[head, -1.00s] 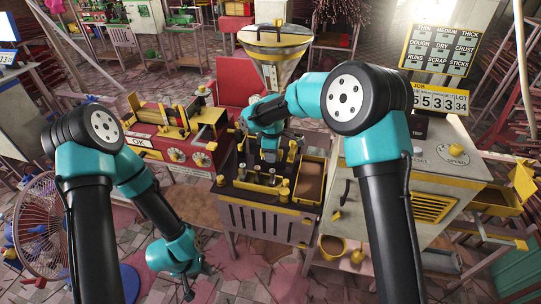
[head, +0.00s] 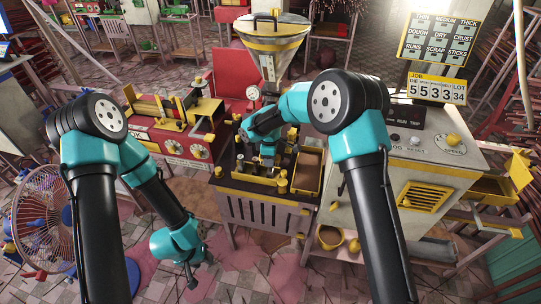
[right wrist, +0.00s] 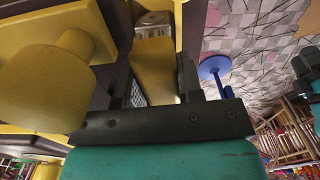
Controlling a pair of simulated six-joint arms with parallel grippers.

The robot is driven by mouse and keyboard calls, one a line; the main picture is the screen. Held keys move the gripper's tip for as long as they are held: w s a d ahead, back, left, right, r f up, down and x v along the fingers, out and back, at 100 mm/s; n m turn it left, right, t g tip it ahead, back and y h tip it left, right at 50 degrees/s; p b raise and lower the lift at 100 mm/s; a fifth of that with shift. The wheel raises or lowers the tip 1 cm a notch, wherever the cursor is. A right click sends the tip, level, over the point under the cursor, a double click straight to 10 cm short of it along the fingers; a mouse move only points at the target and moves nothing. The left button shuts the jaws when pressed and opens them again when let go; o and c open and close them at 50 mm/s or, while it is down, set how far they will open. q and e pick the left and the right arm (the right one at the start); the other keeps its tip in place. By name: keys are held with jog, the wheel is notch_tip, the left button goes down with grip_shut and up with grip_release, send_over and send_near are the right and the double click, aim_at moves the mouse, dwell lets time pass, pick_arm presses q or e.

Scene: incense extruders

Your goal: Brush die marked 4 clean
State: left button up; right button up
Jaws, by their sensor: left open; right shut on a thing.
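My right gripper (head: 266,168) is over the small dark-topped bench (head: 250,193) in the head view. In the right wrist view it is shut on a yellow handle-like piece (right wrist: 155,75), which may be the brush. A grey metal part (right wrist: 152,24) shows just beyond that piece; I cannot tell whether the two touch. No number is readable on any die, so I cannot pick out the die marked 4; my right arm hides part of the bench top. My left gripper (head: 191,279) is open and empty, hanging low over the floor left of the bench.
A red machine (head: 172,135) stands left of the bench and a grey cabinet (head: 375,200) right of it. A yellow tray (head: 308,172) sits at the bench's right side. A large yellow knob (right wrist: 45,88) is close to the right gripper. A fan (head: 40,225) stands far left.

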jog(key=shift+w+d, duration=0.25)
jog(key=shift+w, duration=0.6)
jog(key=shift+w+a+f, duration=0.1)
jog(key=shift+w+f, duration=0.05)
jog(key=shift+s+a, duration=0.2)
jog(key=shift+s, duration=0.6)
jog(key=shift+s+f, duration=0.15)
jog(key=shift+s, duration=0.25)
jog(key=shift+w+d, duration=0.15)
jog(key=shift+d, duration=0.05)
jog(key=shift+w+d, duration=0.2)
jog(key=shift+w, duration=0.95)
jog(key=shift+s+a, duration=0.35)
jog(key=shift+s, duration=1.1)
jog(key=w, duration=0.2)
jog(key=shift+w+d, duration=0.3)
jog(key=shift+s+a, duration=0.1)
jog(key=shift+a, duration=0.15)
jog(key=shift+s+a, duration=0.15)
jog(key=shift+s, duration=1.05)
jog(key=shift+r, duration=4.15)
